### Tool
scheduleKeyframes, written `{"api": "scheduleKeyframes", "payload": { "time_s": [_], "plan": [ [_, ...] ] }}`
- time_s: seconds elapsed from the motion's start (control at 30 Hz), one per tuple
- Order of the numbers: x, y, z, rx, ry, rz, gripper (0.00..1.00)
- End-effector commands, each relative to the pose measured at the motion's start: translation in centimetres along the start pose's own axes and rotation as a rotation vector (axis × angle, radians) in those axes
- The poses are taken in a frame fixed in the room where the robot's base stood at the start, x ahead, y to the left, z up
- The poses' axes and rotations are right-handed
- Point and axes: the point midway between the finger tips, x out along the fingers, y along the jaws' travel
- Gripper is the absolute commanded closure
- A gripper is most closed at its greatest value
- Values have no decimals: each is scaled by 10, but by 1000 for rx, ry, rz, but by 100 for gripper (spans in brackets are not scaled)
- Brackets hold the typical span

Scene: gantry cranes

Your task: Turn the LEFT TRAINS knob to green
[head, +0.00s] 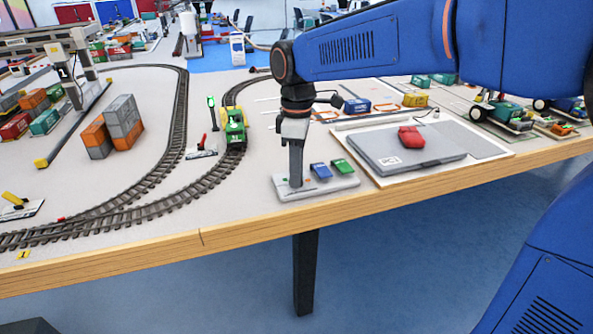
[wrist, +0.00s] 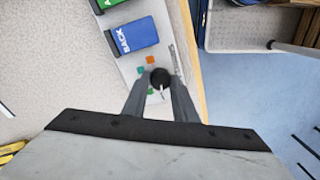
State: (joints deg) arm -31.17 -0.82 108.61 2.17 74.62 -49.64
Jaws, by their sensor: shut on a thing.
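A light grey control panel (head: 333,187) lies at the table's front edge. My gripper (head: 296,183) reaches straight down onto its left end and hides the knob in the head view. In the wrist view my gripper (wrist: 160,83) has a finger on each side of a round black knob (wrist: 160,75) and is shut on it. A small white mark shows at the knob's lower edge. Orange (wrist: 151,60) and green (wrist: 141,69) marks lie beside the knob, and another green mark (wrist: 150,91) shows below. I cannot read a label for this knob.
A blue BACK lever (wrist: 133,35) and a green lever (head: 342,166) stand beside the knob on the panel. A laptop-like grey slab (head: 408,150) with a red object (head: 410,137) lies to the right. A green train (head: 235,128) stands on the track behind.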

Motion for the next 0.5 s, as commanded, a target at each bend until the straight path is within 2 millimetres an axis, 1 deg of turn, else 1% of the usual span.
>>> {"api": "scheduleKeyframes", "payload": {
  "time_s": [0.27, 0.5],
  "plan": [
    [0, 0, 0, 83, 5, 0, 97],
    [0, 0, 0, 256, 15, 0, 97]
  ]
}}
